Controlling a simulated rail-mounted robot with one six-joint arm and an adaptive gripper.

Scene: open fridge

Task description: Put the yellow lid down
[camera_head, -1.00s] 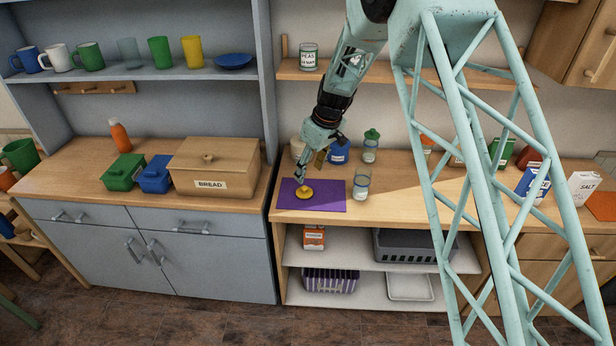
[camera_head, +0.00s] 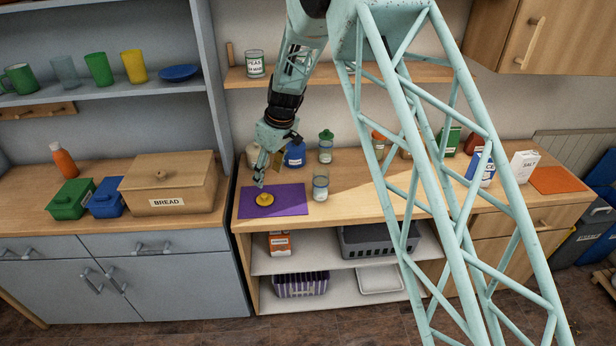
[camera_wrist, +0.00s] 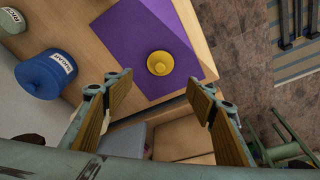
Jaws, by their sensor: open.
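The yellow lid (camera_head: 264,199) lies on the purple mat (camera_head: 288,203) on the wooden counter. In the wrist view the lid (camera_wrist: 160,63) is flat, with its round knob facing up, and the purple mat (camera_wrist: 130,45) is around it. My gripper (camera_head: 258,183) is just above and left of the lid in the head view. In the wrist view my gripper (camera_wrist: 157,100) has its two wooden-faced fingers spread wide with nothing between them. The fingers are apart from the lid.
A glass jar (camera_head: 320,187) without a lid stands at the mat's right edge. A blue sugar jar (camera_head: 295,155), also in the wrist view (camera_wrist: 47,74), and a green-lidded jar (camera_head: 326,147) stand behind. The bread box (camera_head: 168,184) is on the left counter.

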